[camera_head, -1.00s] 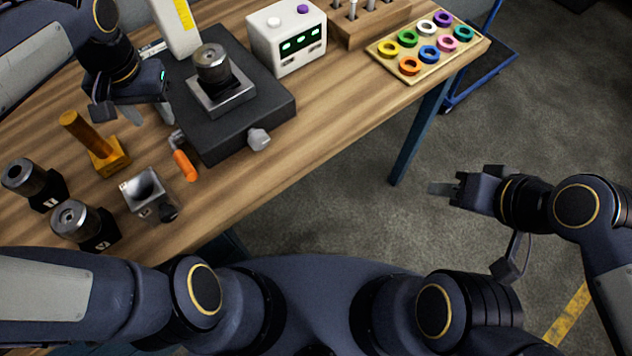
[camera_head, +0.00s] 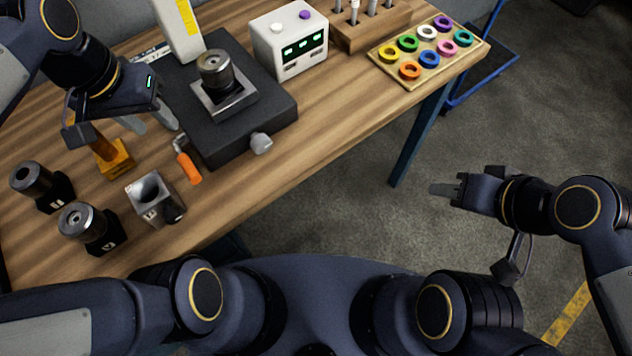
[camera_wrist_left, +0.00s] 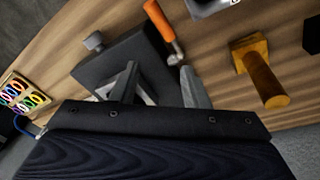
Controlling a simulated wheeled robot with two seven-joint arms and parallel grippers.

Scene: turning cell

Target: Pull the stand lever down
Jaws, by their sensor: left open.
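The stand is a dark block (camera_head: 262,105) with a white column and a metal fixture holding a round steel part (camera_head: 215,72) on top. Its lever, with an orange handle (camera_head: 188,167) and a metal shank, sticks out from the stand's near left side and points down toward the table's front. In the left wrist view the orange handle (camera_wrist_left: 158,18) lies beyond the fingertips. My left gripper (camera_head: 152,122) is open and empty, just up and left of the lever; its fingers (camera_wrist_left: 160,75) also show in the wrist view. My right gripper (camera_head: 445,189) is over the floor, away from the table.
An amber block with an upright post (camera_head: 115,158) stands left of the lever, partly behind my left gripper. A grey funnel block (camera_head: 145,200) and two dark cylinders (camera_head: 85,222) stand near the front edge. A white box (camera_head: 290,45) and ring tray (camera_head: 405,72) are at right.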

